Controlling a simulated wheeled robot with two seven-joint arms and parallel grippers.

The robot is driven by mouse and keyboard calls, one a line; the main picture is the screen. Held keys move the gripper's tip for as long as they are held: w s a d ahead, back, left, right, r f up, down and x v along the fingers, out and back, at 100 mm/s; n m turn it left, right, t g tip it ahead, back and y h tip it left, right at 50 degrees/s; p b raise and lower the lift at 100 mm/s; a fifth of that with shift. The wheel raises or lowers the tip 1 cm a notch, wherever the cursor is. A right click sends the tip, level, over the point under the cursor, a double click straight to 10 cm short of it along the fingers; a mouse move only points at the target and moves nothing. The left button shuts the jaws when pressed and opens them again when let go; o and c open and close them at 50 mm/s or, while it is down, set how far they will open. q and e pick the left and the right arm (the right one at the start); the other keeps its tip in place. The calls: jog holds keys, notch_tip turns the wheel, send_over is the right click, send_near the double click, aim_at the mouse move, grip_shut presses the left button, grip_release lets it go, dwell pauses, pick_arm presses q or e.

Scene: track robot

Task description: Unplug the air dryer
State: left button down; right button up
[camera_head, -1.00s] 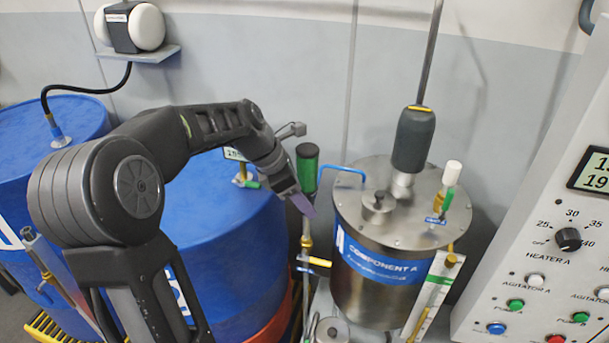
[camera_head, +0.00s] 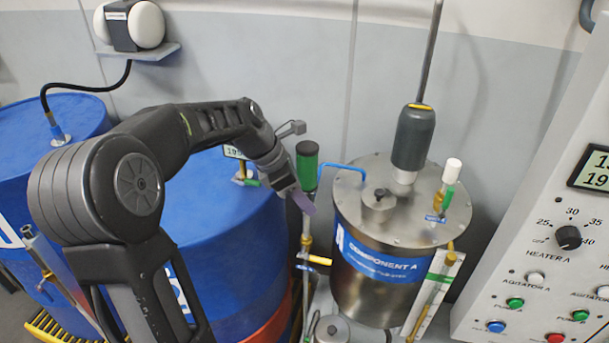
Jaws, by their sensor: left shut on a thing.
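My left gripper (camera_head: 303,202) comes in from the left over the blue drum. My right gripper is not in view.
Blue drums (camera_head: 232,220) fill the left. A control panel (camera_head: 545,215) stands at the far right.

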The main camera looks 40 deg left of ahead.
aim_at(307, 180)
pick_arm(q)
jog(key=shift+w+d+r, duration=0.2)
jog(key=shift+d+r, duration=0.05)
jog(key=shift+d, duration=0.15)
jog(key=shift+w+d+r+p, duration=0.1)
jog(key=shift+w+p, duration=0.05)
jog(key=shift+p, duration=0.15)
jog(key=shift+r+p, duration=0.3)
jog(key=shift+a+r+p, duration=0.15)
jog(key=shift+r+p, duration=0.75)
jog(key=shift+p, duration=0.15)
jog(key=shift+a+r+p, duration=0.1)
jog(key=shift+r+p, duration=0.8)
jog(key=shift+p, duration=0.15)
